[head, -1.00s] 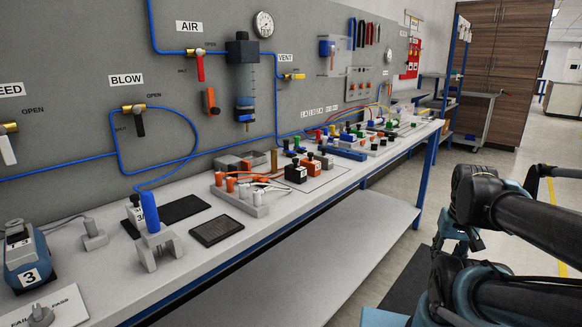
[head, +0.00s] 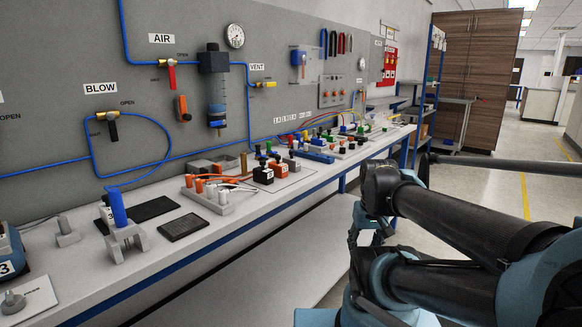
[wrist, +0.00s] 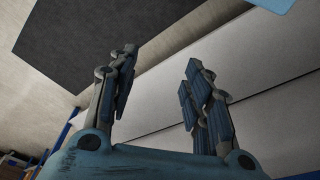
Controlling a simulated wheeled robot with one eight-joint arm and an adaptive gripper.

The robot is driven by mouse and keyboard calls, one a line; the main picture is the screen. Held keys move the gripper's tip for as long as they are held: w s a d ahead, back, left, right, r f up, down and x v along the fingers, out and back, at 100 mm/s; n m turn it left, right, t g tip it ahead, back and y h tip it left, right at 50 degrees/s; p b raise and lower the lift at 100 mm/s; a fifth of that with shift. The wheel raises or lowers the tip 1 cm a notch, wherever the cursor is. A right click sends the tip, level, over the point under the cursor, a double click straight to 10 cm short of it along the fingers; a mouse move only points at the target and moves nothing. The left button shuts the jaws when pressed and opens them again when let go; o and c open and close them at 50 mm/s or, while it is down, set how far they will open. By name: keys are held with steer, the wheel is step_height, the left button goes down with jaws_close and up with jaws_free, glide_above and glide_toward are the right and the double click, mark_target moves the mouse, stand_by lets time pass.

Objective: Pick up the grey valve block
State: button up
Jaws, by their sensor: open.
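A small grey block with a dark knob (head: 292,163), which looks like the grey valve block, stands on the bench beside an orange block (head: 279,168) and a black block (head: 263,175). It is small in the head view, partly behind the orange block. My gripper (wrist: 160,88) is open and empty in the wrist view, its two fingers well apart. No valve block shows in the wrist view. In the head view my arm is at the right, off the bench's front edge, and the gripper's fingers cannot be made out clearly.
The long bench (head: 215,248) has a grey panel (head: 60,60) with pipes behind it. A rack with orange-handled parts (head: 208,195) and a dark tray (head: 184,226) stand left of the blocks. Several coloured parts crowd the bench farther right. Floor is open at right.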

steer(key=o, duration=0.5)
steer(key=r, duration=0.2)
steer(key=r+n, duration=0.1)
steer(key=shift+w+a, duration=0.35)
steer(key=shift+a, duration=0.05)
step_height(320, 180, up, 31)
steer(key=n+g, duration=0.2)
steer(key=n, duration=2.2)
glide_above(292, 158)
steer(key=w, duration=0.1)
step_height(292, 158, down, 11)
steer(key=shift+w+f, duration=0.1)
steer(key=shift+f, duration=0.1)
steer(key=shift+a+f, duration=0.1)
steer(key=shift+f, duration=2.75)
